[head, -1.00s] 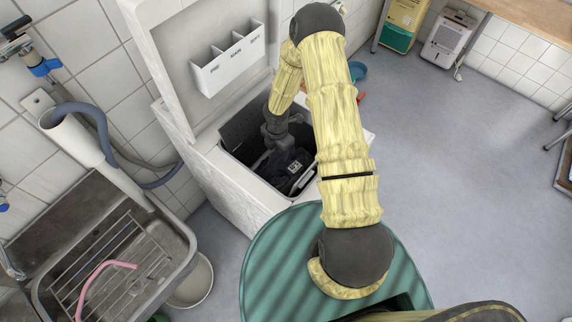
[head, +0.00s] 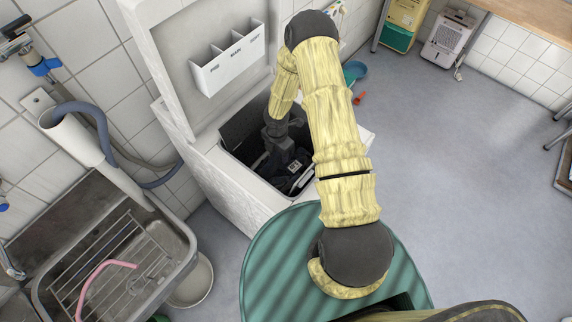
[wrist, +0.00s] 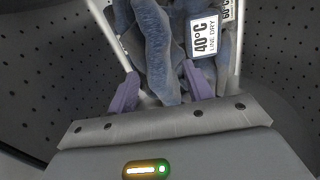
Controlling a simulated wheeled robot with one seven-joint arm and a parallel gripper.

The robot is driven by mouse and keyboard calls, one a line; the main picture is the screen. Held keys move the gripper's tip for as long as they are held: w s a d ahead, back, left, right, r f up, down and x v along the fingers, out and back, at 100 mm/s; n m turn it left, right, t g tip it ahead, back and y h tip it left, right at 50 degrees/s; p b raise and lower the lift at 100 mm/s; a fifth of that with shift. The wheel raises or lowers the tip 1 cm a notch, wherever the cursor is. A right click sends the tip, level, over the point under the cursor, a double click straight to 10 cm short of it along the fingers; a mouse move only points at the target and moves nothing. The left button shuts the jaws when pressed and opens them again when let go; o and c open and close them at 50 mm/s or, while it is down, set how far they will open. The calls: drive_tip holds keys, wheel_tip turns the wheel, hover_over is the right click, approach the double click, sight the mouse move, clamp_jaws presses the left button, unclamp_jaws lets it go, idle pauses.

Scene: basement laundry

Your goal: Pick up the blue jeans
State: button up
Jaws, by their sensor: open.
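My gripper (wrist: 162,88) is open, with a purple-padded finger on each side of a fold of the cloth. I cannot tell whether the fingers touch it. In the head view my gripper (head: 287,165) is down inside the open top of the white washing machine (head: 235,190). The jeans cannot be clearly made out there in the dark opening, and my arm hides part of it.
The machine's raised lid (head: 160,50) with its white detergent drawer (head: 228,62) stands close behind and left of my arm. The dark perforated drum wall (wrist: 50,70) surrounds my gripper.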

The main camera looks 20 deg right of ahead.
drive_tip(key=shift+f, duration=0.15)
idle(0.3)
clamp_jaws()
wheel_tip(320, 180, up, 29)
drive_tip(key=p, duration=0.2)
drive_tip(key=shift+f, duration=0.2)
idle(0.5)
